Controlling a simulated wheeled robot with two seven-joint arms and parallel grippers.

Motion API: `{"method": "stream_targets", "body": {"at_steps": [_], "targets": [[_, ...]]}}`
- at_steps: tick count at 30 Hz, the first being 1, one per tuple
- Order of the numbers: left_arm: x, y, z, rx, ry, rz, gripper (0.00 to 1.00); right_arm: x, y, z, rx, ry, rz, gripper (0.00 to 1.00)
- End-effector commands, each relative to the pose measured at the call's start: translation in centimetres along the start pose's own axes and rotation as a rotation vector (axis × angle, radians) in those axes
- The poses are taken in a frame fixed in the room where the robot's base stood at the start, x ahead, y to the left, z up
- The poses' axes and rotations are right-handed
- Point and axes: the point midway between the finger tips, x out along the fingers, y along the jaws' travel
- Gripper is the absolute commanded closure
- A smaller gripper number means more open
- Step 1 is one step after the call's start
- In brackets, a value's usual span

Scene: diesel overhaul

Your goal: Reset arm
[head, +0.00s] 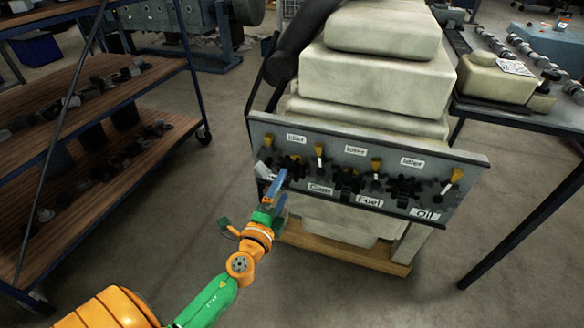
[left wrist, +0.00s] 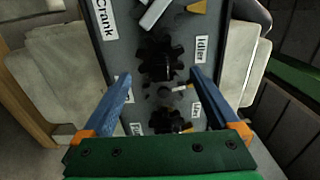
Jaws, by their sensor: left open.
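My left gripper (head: 275,188) is in front of the left end of a grey panel (head: 400,156) on the engine (head: 370,82). In the left wrist view its two blue fingers (left wrist: 160,76) are open and apart. Between and beyond them are black gears, one at the upper middle (left wrist: 160,58) and one lower (left wrist: 168,121). Nothing is seen held between the fingers. The panel carries labels such as Crank (left wrist: 106,18), Idler, Cam, Fuel and Oil (head: 425,214), with several black gears and yellow-tipped parts. My right gripper is out of view.
A shelf rack (head: 120,160) with small parts stands at the left. A dark bench (head: 530,117) at the right holds a cream part (head: 495,80). The engine rests on a wooden base (head: 340,252). Concrete floor (head: 215,190) lies open between rack and engine.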

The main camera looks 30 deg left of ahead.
Motion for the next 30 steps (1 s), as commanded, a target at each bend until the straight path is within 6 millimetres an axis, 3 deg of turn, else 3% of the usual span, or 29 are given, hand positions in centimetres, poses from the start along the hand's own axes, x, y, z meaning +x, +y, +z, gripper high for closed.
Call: {"method": "stream_targets", "body": {"at_steps": [3, 6, 17, 20, 23, 25, 27, 30], "targets": [[-2.1, 0.3, 0.0, -0.001, -0.001, 0.002, 0.05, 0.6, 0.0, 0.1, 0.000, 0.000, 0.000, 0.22], [-2.9, 0.1, 0.0, 0.000, -0.001, 0.000, 0.05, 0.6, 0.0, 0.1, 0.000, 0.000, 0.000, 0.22], [-2.9, 0.0, 0.0, 0.000, -0.001, -0.001, 0.05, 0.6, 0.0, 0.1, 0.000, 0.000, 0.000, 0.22], [-3.0, 1.5, 0.1, -0.026, -0.004, 0.040, 0.05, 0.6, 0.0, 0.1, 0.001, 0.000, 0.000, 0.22], [-4.0, 8.1, 0.1, -0.149, -0.027, 0.218, 0.05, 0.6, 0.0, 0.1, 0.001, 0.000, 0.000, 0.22], [-6.3, 15.1, -0.1, -0.283, -0.071, 0.410, 0.05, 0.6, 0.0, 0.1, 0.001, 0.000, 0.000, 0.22], [-9.9, 21.6, -0.4, -0.417, -0.138, 0.600, 0.05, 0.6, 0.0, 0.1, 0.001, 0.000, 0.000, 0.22], [-15.9, 28.7, -0.9, -0.580, -0.258, 0.831, 0.05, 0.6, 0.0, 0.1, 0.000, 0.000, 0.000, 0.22]]}}
